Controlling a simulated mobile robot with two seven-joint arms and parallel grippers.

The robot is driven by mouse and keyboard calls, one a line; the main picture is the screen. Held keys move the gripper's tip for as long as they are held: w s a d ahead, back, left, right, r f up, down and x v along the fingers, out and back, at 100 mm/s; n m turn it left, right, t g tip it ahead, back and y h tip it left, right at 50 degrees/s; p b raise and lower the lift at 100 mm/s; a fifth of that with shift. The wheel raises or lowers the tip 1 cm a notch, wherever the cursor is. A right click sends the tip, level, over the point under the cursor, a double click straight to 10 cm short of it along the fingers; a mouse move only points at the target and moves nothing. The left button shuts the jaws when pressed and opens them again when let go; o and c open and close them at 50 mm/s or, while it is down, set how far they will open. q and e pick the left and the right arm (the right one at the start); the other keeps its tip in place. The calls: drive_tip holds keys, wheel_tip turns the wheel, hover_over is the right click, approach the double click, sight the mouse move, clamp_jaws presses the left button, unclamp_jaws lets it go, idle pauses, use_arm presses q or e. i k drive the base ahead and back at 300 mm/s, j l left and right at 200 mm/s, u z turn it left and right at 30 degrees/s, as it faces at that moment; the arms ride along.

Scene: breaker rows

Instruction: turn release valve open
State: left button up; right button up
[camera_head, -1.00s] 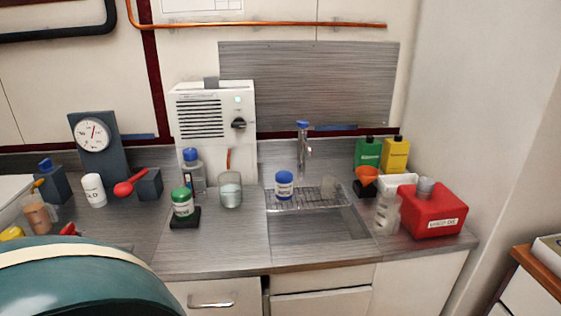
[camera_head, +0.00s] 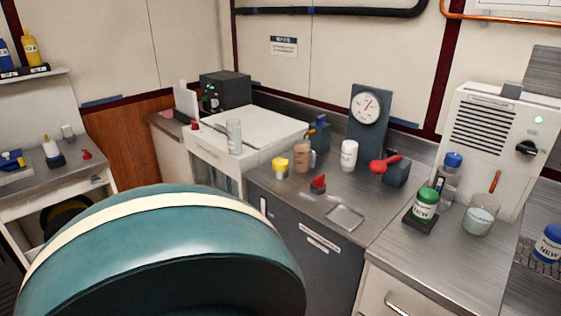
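A dark grey upright panel with a round white dial gauge (camera_head: 366,107) stands at the back of the steel counter. Its needle is red. A red lever with a rounded end (camera_head: 384,165) is attached to a dark block (camera_head: 396,173) beside the gauge panel and points left, roughly level. A smaller red knob (camera_head: 318,184) sits on the counter nearer the front edge. No label shows which red part is the release valve. Neither of my grippers is in view.
A large rounded teal shape with a cream band (camera_head: 170,245) fills the lower left foreground. A white vented machine (camera_head: 497,135), a green-lidded jar (camera_head: 425,205) and a beaker (camera_head: 480,215) stand right of the lever. A white jar (camera_head: 349,155) stands just left of it.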

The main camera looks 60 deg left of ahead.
sight(317, 181)
drive_tip(key=u, duration=1.6)
